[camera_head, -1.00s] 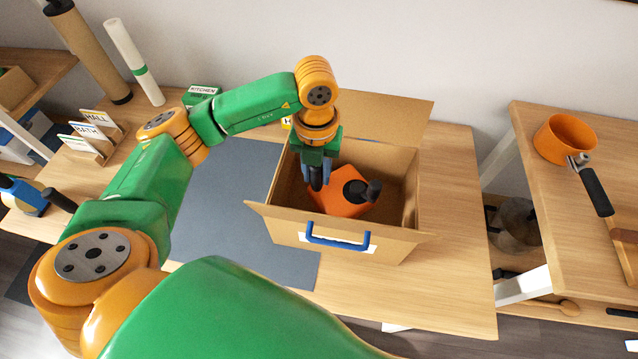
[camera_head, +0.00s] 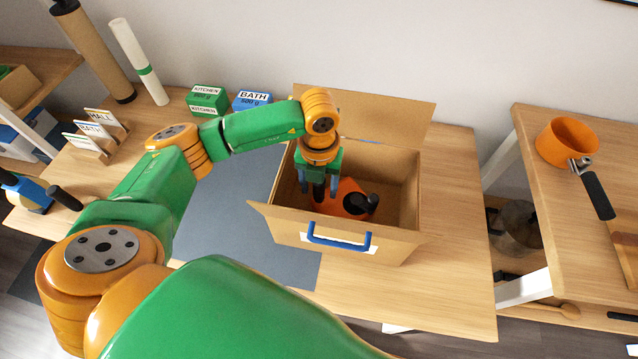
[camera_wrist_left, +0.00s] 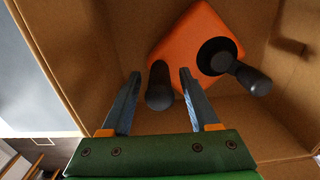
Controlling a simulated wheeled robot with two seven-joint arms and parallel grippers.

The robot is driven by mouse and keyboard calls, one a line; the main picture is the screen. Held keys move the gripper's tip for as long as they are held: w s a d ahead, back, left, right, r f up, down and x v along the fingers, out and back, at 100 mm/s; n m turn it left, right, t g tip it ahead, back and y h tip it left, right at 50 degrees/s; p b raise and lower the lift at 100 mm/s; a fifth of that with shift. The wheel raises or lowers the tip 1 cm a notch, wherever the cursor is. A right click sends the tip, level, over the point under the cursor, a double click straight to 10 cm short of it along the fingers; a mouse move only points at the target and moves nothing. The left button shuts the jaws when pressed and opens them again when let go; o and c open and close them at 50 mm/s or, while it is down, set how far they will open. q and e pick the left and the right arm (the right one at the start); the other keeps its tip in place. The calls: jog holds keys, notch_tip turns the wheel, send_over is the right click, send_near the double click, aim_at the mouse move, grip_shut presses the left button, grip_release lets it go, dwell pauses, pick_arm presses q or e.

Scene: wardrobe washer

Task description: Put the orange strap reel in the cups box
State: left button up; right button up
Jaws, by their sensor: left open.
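The orange strap reel (camera_head: 350,198), with a black hub and black handles, lies inside the open cardboard box (camera_head: 400,240). The box has a blue handle and a white label on its front; the label's text is not readable. My left gripper (camera_head: 319,193) points down into the box at the reel's left side. In the left wrist view the strap reel (camera_wrist_left: 196,40) rests on the box floor beyond the fingers. The left gripper (camera_wrist_left: 160,78) is open there, with one dark handle of the reel showing between its fingers, apart from both. My right gripper is not in view.
A grey mat (camera_head: 222,215) lies left of the box. Green KITCHEN (camera_head: 207,101) and blue BATH (camera_head: 252,100) packs stand behind it. Label cards (camera_head: 95,132) are at the left. An orange pot (camera_head: 566,141) stands on the right table. The box's back flap stands up.

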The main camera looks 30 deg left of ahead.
pick_arm(q)
jog(key=shift+r, duration=0.25)
notch_tip(320, 180, up, 11)
jog(key=shift+f+b, duration=0.1)
jog(key=shift+b, duration=0.4)
jog(key=shift+r, duration=0.5)
